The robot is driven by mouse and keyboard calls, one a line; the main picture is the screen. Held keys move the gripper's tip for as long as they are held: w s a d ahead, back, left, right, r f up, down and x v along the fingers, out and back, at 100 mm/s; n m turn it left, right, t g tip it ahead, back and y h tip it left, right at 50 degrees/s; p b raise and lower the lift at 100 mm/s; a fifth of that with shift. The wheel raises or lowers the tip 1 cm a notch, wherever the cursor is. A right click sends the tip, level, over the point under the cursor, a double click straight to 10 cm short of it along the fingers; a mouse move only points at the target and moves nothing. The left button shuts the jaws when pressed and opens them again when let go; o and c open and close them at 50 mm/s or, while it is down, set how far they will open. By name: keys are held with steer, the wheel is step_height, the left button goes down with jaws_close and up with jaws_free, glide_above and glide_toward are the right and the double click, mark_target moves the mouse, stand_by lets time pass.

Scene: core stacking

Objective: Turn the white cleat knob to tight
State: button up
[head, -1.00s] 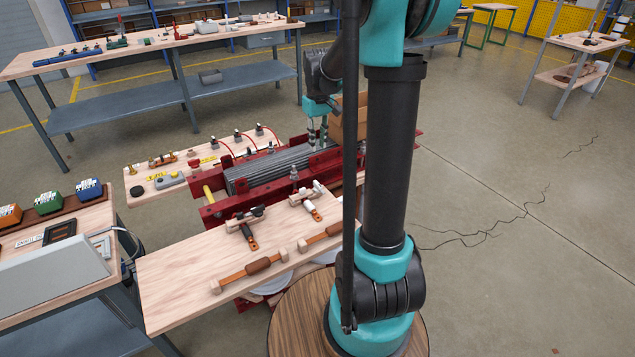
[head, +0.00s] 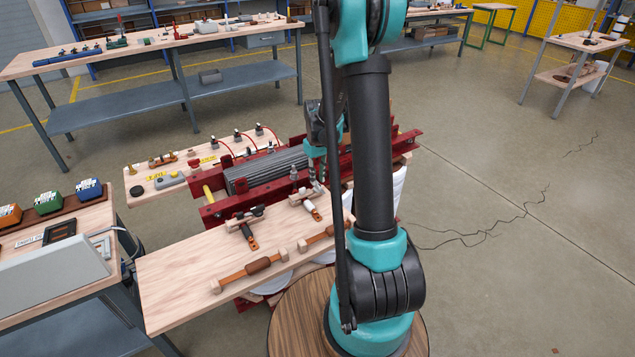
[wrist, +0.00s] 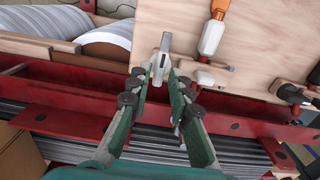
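The white lead sleeve (head: 309,206), with an orange-brown end, lies at the right part of the wooden board's far edge. It also shows in the wrist view (wrist: 212,37). My gripper (wrist: 161,72) is open over the red beam, left of this cleat in the wrist view. A pale grey upright piece (wrist: 162,50) stands between its fingertips; I cannot tell whether they touch it, or whether it is the knob. In the head view, my gripper (head: 317,178) is partly hidden.
A second cleat with a dark sleeve (head: 248,236) is to the left. A wooden-handled bar (head: 258,266) lies on the board (head: 190,270). Red beams (head: 225,211) flank the grey core stack (head: 262,168). White-grey coils (wrist: 106,45) lie below the board's edge.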

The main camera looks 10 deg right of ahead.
steer(key=shift+f, duration=1.25)
jaws_close()
